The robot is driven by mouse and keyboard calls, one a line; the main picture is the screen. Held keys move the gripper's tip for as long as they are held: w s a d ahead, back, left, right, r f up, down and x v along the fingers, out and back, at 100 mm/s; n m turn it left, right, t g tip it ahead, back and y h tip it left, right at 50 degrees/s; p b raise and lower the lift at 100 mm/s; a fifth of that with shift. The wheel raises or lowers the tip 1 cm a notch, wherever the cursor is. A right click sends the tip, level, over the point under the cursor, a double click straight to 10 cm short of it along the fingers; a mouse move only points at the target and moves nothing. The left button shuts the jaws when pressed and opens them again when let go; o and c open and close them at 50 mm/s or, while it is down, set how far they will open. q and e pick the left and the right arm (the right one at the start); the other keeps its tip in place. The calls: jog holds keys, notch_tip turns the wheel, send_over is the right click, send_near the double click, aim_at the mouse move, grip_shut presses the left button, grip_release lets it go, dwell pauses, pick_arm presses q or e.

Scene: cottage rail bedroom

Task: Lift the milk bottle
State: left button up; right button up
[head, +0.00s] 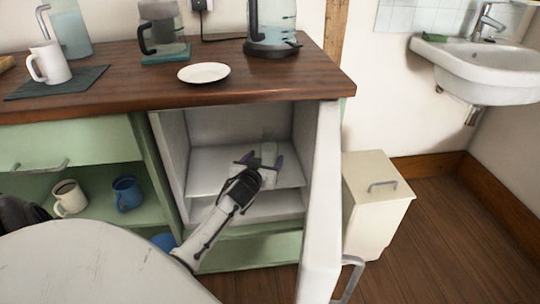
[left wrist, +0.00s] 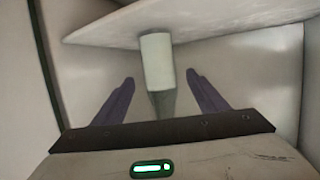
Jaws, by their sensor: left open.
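The milk bottle (head: 268,154), small and pale, is inside the open white fridge compartment under the wooden counter. In the head view it is partly hidden by my left gripper (head: 261,161). In the left wrist view the milk bottle (left wrist: 157,62) has a whitish upper part and a darker grey lower part. It shows between the two purple fingers of my left gripper (left wrist: 160,78), with a visible gap on each side. The left gripper is open and holds nothing. My right gripper is not in view.
The fridge shelf (head: 214,168) lies around the gripper, with side walls close by. The open fridge door (head: 322,190) stands to the right, beside a cream bin (head: 375,205). The wooden counter (head: 130,92) overhangs above, with a white plate (head: 203,72) on it.

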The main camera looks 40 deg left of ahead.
aim_at(267, 157)
pick_arm(q)
jog(key=b+x, duration=0.1)
jog(key=x, duration=0.1)
jog(key=b+x, duration=0.1)
jog(key=x, duration=0.2)
jog(key=shift+f+b, duration=0.25)
jog(key=shift+b, duration=0.05)
jog(key=shift+w+a, duration=0.15)
jog(key=shift+w, duration=0.05)
jog(key=c, duration=1.2)
jog(key=shift+r, duration=0.1)
jog(key=c, duration=0.3)
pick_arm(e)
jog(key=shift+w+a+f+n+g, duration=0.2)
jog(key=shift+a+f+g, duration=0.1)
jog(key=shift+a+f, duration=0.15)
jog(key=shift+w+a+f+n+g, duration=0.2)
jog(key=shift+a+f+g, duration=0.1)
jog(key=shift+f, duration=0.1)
